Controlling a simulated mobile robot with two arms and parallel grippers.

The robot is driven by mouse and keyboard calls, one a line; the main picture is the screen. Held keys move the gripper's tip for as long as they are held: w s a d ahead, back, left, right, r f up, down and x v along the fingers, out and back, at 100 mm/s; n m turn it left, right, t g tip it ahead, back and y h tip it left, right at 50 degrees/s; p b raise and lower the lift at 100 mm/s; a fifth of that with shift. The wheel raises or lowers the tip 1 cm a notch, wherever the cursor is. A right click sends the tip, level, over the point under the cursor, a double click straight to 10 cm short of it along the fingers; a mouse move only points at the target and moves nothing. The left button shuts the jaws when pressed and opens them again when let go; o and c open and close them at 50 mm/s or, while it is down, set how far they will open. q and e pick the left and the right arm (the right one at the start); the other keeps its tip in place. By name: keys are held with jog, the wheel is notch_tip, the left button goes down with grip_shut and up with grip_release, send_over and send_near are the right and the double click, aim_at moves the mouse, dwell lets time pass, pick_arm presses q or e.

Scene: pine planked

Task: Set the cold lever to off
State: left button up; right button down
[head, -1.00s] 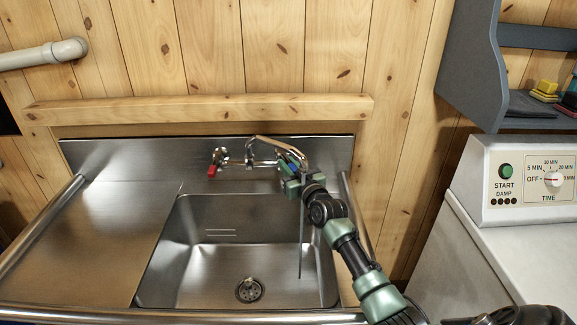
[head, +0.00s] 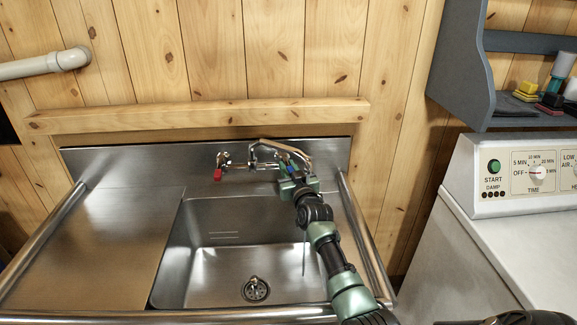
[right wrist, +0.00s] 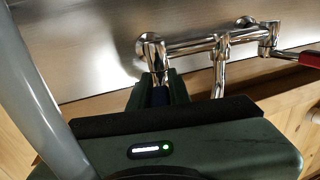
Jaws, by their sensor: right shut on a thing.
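The faucet (head: 264,158) is chrome and fixed to the sink's back wall, with a red-handled lever (head: 218,174) at left. The cold lever (head: 291,167) has a blue handle at the faucet's right end, mostly covered by my right gripper (head: 287,173). The gripper is shut on that handle. In the right wrist view, its fingers (right wrist: 160,92) close around a dark blue piece in front of the faucet (right wrist: 190,47). The red lever (right wrist: 310,59) is at that view's right edge. A thin vertical streak, apparently water (head: 304,258), shows below the spout. My left gripper is out of view.
The steel sink basin (head: 240,275) is empty, with a drain (head: 255,289) in its floor. A wooden ledge (head: 200,115) runs above the faucet. A white machine (head: 500,240) with dials stands at right, below a grey shelf (head: 465,70).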

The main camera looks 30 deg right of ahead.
jog(key=shift+w+a+r+m+g+h+p, duration=0.1)
jog(key=shift+a+r+m+g+h+p, duration=0.05)
jog(key=shift+m+h+p, duration=0.3)
jog(key=shift+a+r+m+g+h+p, duration=0.15)
jog(key=shift+m+h+p, duration=0.1)
jog(key=shift+h+p, duration=0.3)
pick_arm(q)
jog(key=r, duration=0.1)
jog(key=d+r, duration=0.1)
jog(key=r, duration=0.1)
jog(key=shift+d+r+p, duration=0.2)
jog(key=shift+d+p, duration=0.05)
jog(key=shift+p, duration=0.1)
pick_arm(e)
jog(key=shift+w+a+f+m+g+h, duration=0.15)
jog(key=shift+m+g+h, duration=0.15)
jog(key=shift+h, duration=0.25)
jog(key=shift+s+a+f+m+g+h, duration=0.1)
jog(key=shift+f+m+g+h, duration=0.1)
jog(key=shift+m+h, duration=0.3)
jog(key=c, duration=1.3)
grip_release()
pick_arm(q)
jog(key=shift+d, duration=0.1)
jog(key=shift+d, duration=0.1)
